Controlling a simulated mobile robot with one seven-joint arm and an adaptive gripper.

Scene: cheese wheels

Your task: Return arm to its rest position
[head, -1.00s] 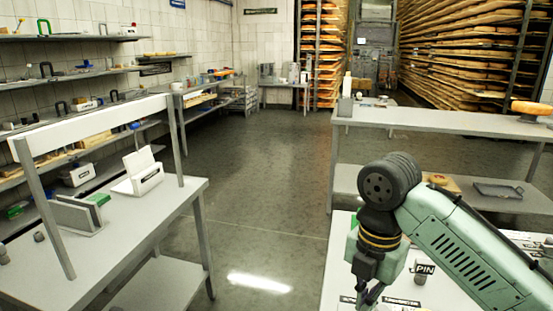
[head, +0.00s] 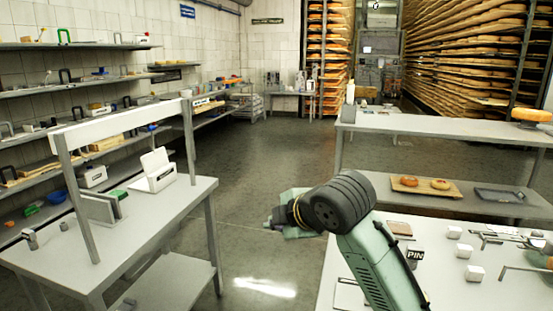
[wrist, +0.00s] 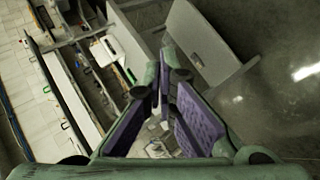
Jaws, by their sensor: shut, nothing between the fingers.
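My green arm reaches up from the lower right in the head view and bends at a dark joint. My gripper (head: 270,225) points left over the open floor, between the left table and the right table. In the wrist view, my gripper (wrist: 164,72) shows purple inner pads with its fingertips together, and nothing is held. It is clear of the tables and touches nothing that I can see.
The left table (head: 130,235) bears a white device (head: 157,172) under a raised frame. The right table (head: 345,270) bears several small white blocks and a PIN label (head: 415,254). A rear bench (head: 430,126) bears a cheese wheel (head: 531,115). The middle floor (head: 265,160) is free.

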